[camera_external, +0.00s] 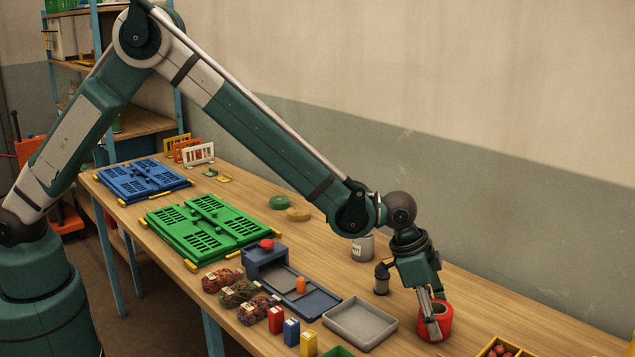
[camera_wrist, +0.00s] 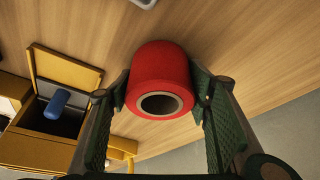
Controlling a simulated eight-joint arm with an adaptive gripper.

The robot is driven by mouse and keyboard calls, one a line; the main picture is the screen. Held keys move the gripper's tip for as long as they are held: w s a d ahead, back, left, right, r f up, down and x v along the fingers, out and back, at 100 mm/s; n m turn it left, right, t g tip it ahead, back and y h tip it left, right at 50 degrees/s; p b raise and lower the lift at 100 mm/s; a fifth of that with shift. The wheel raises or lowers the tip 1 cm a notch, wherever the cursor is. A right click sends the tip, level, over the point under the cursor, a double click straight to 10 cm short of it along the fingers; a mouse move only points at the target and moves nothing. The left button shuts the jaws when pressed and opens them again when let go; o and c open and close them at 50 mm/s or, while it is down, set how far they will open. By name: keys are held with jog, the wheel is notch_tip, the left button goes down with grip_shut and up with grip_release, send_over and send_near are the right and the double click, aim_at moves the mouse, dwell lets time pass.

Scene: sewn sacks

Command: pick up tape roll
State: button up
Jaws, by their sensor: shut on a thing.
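The tape roll (camera_external: 444,322) is red with a hollow core and is near the right end of the wooden table in the external view. In the wrist view the tape roll (camera_wrist: 158,78) lies between my two fingers, its open core facing the camera. My gripper (camera_external: 432,318) reaches down onto it from above. In the wrist view my gripper (camera_wrist: 160,92) has a green padded finger against each side of the roll, shut on it. I cannot tell whether the roll is touching the table or just clear of it.
A grey tray (camera_external: 345,335) lies left of the roll. A yellow divided box (camera_external: 480,352) stands close on the right; a yellow box (camera_wrist: 35,125) with a blue item shows in the wrist view. A grey can (camera_external: 362,250) stands behind.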

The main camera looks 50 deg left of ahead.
aim_at(437, 308)
jog(key=shift+r, duration=0.15)
jog(key=shift+r, duration=4.85)
